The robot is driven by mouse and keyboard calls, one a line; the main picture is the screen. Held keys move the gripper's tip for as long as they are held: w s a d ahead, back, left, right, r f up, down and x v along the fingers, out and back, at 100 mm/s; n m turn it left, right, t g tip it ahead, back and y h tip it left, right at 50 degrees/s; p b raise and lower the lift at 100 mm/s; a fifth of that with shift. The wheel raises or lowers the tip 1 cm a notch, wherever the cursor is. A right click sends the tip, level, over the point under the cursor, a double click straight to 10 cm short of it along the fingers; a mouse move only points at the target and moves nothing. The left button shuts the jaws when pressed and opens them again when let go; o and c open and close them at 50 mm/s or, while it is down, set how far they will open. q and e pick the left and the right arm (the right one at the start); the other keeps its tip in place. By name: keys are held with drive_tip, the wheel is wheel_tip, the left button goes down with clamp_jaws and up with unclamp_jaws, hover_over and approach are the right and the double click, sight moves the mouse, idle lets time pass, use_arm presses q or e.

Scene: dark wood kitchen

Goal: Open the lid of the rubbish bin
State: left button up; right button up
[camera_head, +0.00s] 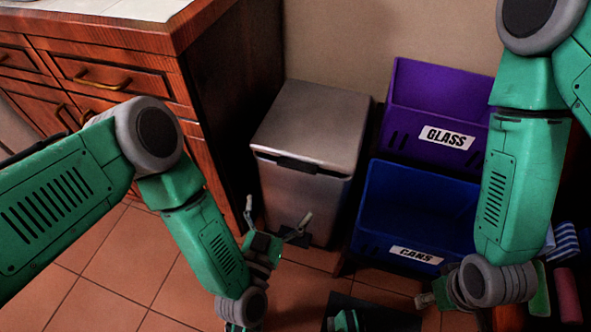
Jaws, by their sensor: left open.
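The rubbish bin (330,213) is a silver box standing on the tiled floor beside the cabinet. Its lid (313,122) is shut, with a dark handle piece (297,165) at the front edge. A dark part, perhaps a pedal, shows low on its front behind my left gripper. My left gripper (277,216) is open, with its fingers spread, in front of the lower part of the bin. It looks empty, and I cannot tell whether it touches the bin. My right gripper (428,299) is low in front of the blue crate, mostly hidden by its wrist.
A wooden cabinet (225,95) with a counter stands left of the bin. Right of it are a purple GLASS crate (400,140) and, below, a blue CANS crate (375,243). Rolled cloths (567,243) lie at the far right. Floor at the lower left is clear.

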sight(298, 166)
use_arm(q)
drive_tip(key=b+x, duration=0.3)
drive_tip(key=x, duration=0.8)
drive_tip(key=shift+w+f, duration=0.15)
drive_tip(key=shift+w, duration=0.1)
drive_tip(key=shift+w+d+b, duration=0.15)
drive_tip(key=shift+b, duration=0.15)
drive_tip(key=shift+d, duration=0.3)
use_arm(e)
drive_tip(key=f, duration=0.4)
drive_tip(key=shift+d+f, duration=0.2)
drive_tip(key=shift+d, duration=0.15)
